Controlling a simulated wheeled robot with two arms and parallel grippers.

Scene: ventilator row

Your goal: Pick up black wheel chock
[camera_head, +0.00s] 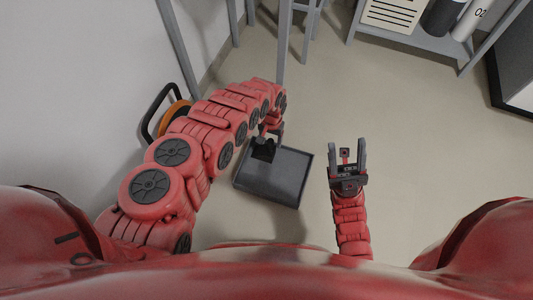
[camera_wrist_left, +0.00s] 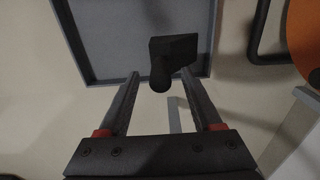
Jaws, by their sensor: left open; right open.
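The black wheel chock (camera_wrist_left: 172,58) shows in the left wrist view as a dark block with a rounded end, near the fingertips and overlapping the right-hand finger's tip. Behind it is a grey tray (camera_wrist_left: 110,78). In the head view the chock (camera_head: 263,151) is a small dark shape over the far left part of the tray (camera_head: 283,186). My left gripper (camera_head: 268,134) is open beside the chock, partly hidden by its own arm; whether a finger touches the chock I cannot tell. My right gripper (camera_head: 347,151) is open and empty, right of the tray.
An orange reel with a black frame (camera_head: 151,112) stands left, behind my left arm. Grey posts (camera_head: 283,45) rise behind the tray. A grey shelf (camera_head: 410,41) with cylinders (camera_head: 442,17) stands at the back right.

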